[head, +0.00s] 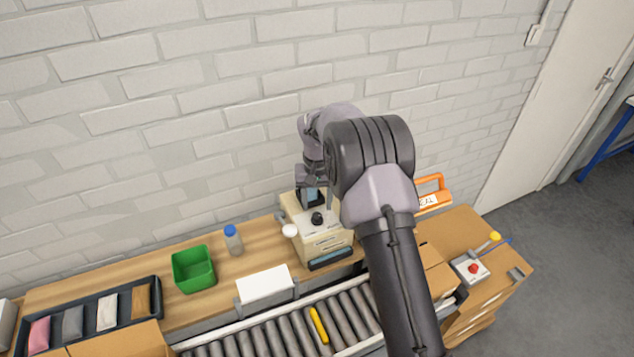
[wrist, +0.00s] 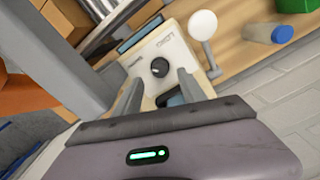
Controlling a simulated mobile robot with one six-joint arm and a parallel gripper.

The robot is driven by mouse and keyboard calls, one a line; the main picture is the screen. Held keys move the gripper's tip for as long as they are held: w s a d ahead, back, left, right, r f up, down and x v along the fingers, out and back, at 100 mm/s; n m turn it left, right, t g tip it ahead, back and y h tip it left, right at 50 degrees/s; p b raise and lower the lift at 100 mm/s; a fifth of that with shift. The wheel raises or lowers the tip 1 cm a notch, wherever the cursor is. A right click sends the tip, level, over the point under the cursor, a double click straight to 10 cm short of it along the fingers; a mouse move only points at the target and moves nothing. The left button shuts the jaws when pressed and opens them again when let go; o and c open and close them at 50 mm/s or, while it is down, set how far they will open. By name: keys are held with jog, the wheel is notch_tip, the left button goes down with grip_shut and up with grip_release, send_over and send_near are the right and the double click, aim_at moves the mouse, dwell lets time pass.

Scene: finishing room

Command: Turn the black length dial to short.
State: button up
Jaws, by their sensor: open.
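The black length dial (head: 317,218) is a small round knob on the top of a cream machine (head: 328,239). In the wrist view the dial (wrist: 160,67) shows on the machine's pale face (wrist: 168,50), just beyond and between my fingertips. My gripper (wrist: 157,84) is open and empty, with a finger to each side below the dial. In the head view my gripper (head: 320,198) is above the machine, partly hidden by my arm. The dial's pointer setting and the small lettering are too small to read.
A white ball-ended lever (head: 290,230) stands at the machine's left side. A blue-capped bottle (head: 233,240) and a green bin (head: 193,268) are further left. A roller conveyor (head: 270,335) runs in front. An orange-handled item (head: 432,195) and a red-button box (head: 472,268) are right.

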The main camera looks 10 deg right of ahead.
aim_at(317, 215)
notch_tip(317, 215, up, 13)
jog(key=p, duration=0.1)
jog(key=shift+p, duration=0.4)
jog(key=s+a+r+t+b, duration=0.1)
jog(key=s+r+b, duration=0.1)
jog(key=s+b, duration=0.3)
jog(key=s+a+r+m+t+y+b, duration=0.1)
jog(key=s+r+b, duration=0.1)
jog(key=s, duration=0.4)
jog(key=s+r+t+b, duration=0.1)
jog(key=s+r+b, duration=0.1)
jog(key=s+b, duration=0.3)
jog(key=s+f+t+b, duration=0.1)
jog(key=s+f+b, duration=0.1)
jog(key=s, duration=0.4)
jog(key=s+a+f+m+t+b, duration=0.1)
jog(key=s+f+b, duration=0.1)
jog(key=s+f, duration=0.3)
jog(key=s+a+f+y+b, duration=0.1)
jog(key=s+f+b, duration=0.1)
jog(key=s, duration=0.7)
jog(key=shift+f+t+b, duration=0.35)
jog(key=shift+f+t, duration=0.05)
jog(key=shift+f, duration=0.35)
